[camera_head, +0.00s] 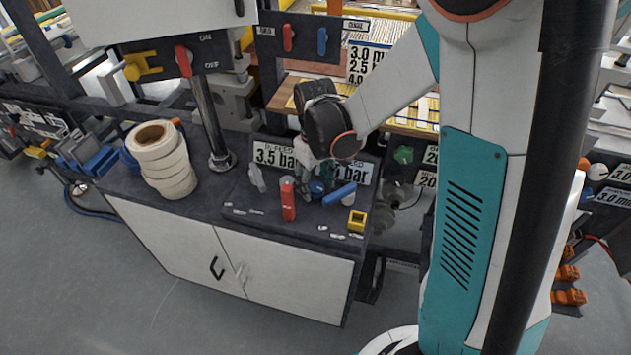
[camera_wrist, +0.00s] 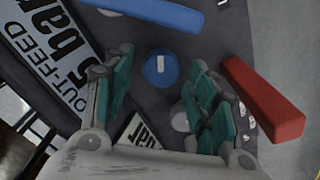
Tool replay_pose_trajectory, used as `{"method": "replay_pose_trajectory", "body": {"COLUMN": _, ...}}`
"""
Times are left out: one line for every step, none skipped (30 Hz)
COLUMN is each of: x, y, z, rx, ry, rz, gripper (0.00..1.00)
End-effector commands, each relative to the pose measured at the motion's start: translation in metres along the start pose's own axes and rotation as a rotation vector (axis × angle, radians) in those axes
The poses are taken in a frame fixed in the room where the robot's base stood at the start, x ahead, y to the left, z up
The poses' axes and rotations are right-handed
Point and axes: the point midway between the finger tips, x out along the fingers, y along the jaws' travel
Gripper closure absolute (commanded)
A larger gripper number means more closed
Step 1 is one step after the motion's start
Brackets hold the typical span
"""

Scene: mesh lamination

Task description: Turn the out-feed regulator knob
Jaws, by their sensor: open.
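The out-feed regulator knob is a round blue knob (camera_wrist: 161,69) with a white mark, seen nearly face-on in the wrist view. It lies between and a little beyond the teal pads of my gripper (camera_wrist: 160,78), which is open and empty; I see no pad touching it. The OUT-FEED label (camera_wrist: 50,60) is at the left of the wrist view. In the head view the knob (camera_head: 317,188) is partly hidden below my gripper (camera_head: 318,176), which points down at the dark cabinet top.
A red lever handle (camera_head: 288,198) stands close left of the knob and a blue lever handle (camera_head: 339,194) close right. The IN-FEED label (camera_head: 275,155) is behind. A yellow block (camera_head: 356,221) sits at the front right, and a stack of tape rolls (camera_head: 162,160) at the left.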

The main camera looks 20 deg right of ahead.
Motion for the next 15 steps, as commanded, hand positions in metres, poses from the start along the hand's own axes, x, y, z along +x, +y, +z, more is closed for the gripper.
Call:
{"method": "replay_pose_trajectory", "body": {"x": -0.002, "y": 0.0, "z": 0.0, "rx": 0.0, "ry": 0.0, "rz": 0.0, "gripper": 0.48}}
{"method": "replay_pose_trajectory", "body": {"x": -0.004, "y": 0.0, "z": 0.0, "rx": 0.0, "ry": 0.0, "rz": 0.0, "gripper": 0.48}}
{"method": "replay_pose_trajectory", "body": {"x": -0.007, "y": 0.0, "z": 0.0, "rx": 0.0, "ry": 0.0, "rz": 0.0, "gripper": 0.48}}
{"method": "replay_pose_trajectory", "body": {"x": -0.011, "y": 0.0, "z": 0.0, "rx": 0.0, "ry": 0.0, "rz": 0.0, "gripper": 0.48}}
{"method": "replay_pose_trajectory", "body": {"x": -0.014, "y": 0.0, "z": 0.0, "rx": 0.0, "ry": 0.0, "rz": 0.0, "gripper": 0.48}}
{"method": "replay_pose_trajectory", "body": {"x": -0.021, "y": 0.0, "z": 0.0, "rx": 0.0, "ry": 0.0, "rz": 0.0, "gripper": 0.48}}
{"method": "replay_pose_trajectory", "body": {"x": -0.025, "y": 0.0, "z": 0.0, "rx": 0.0, "ry": 0.0, "rz": 0.0, "gripper": 0.48}}
{"method": "replay_pose_trajectory", "body": {"x": -0.031, "y": 0.0, "z": 0.0, "rx": 0.0, "ry": 0.0, "rz": 0.0, "gripper": 0.48}}
{"method": "replay_pose_trajectory", "body": {"x": -0.039, "y": 0.0, "z": 0.001, "rx": 0.0, "ry": 0.0, "rz": 0.0, "gripper": 0.48}}
{"method": "replay_pose_trajectory", "body": {"x": -0.045, "y": 0.0, "z": 0.0, "rx": 0.0, "ry": 0.0, "rz": 0.0, "gripper": 0.48}}
{"method": "replay_pose_trajectory", "body": {"x": -0.051, "y": 0.0, "z": 0.001, "rx": 0.0, "ry": 0.0, "rz": 0.0, "gripper": 0.48}}
{"method": "replay_pose_trajectory", "body": {"x": -0.059, "y": 0.0, "z": 0.001, "rx": 0.0, "ry": 0.0, "rz": 0.0, "gripper": 0.48}}
{"method": "replay_pose_trajectory", "body": {"x": -0.066, "y": 0.0, "z": 0.001, "rx": 0.0, "ry": 0.0, "rz": 0.0, "gripper": 0.48}}
{"method": "replay_pose_trajectory", "body": {"x": -0.071, "y": 0.0, "z": 0.0, "rx": 0.0, "ry": 0.0, "rz": 0.0, "gripper": 0.48}}
{"method": "replay_pose_trajectory", "body": {"x": -0.079, "y": 0.0, "z": 0.0, "rx": 0.0, "ry": 0.0, "rz": 0.0, "gripper": 0.48}}
